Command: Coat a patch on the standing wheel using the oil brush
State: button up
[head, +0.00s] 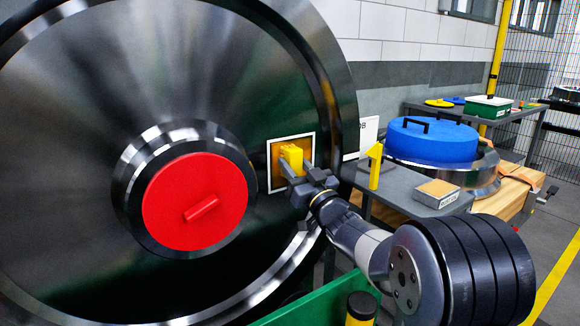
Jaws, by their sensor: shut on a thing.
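The standing wheel (70,150) is large, dark and shiny, and fills the left half of the head view. A red round cover (196,203) with a handle sits on its hub. A white-framed square patch (274,160) with an orange-brown inside lies on the wheel face, right of the hub. My gripper (297,172) is shut on a yellow block-like thing, which looks like the oil brush (291,157). The yellow thing is in front of the patch and covers part of it. I cannot tell whether its far side touches the wheel.
A grey bench (400,185) right of the wheel carries a yellow upright piece (375,166) and a tan-topped block (437,193). Behind are a blue lid (432,139) and a far table with a green box (488,106).

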aim_at(271, 152)
jog(key=shift+w+d+p, duration=0.25)
jog(key=shift+w+d, duration=0.45)
jog(key=shift+d, duration=0.35)
jog(key=shift+w+d+p, duration=0.25)
jog(key=shift+w+d, duration=0.45)
jog(key=shift+d, duration=0.3)
jog(key=shift+w+d+p, duration=0.25)
jog(key=shift+w+d, duration=0.45)
jog(key=shift+d, duration=0.35)
jog(key=shift+r+p, duration=0.55)
jog(key=shift+r, duration=0.35)
jog(key=shift+s+a+f+b, duration=0.15)
jog(key=shift+s+a+b, duration=0.15)
jog(key=shift+a+b, duration=0.15)
jog(key=shift+s+a+b, duration=0.85)
jog(key=shift+s+a, duration=0.15)
jog(key=shift+a, duration=0.45)
jog(key=shift+s+a+b, duration=0.8)
jog(key=shift+s+a, duration=0.2)
jog(key=shift+a, duration=0.5)
jog(key=shift+s+a+b, duration=0.85)
jog(key=shift+s+a, duration=0.15)
jog(key=shift+a, duration=0.45)
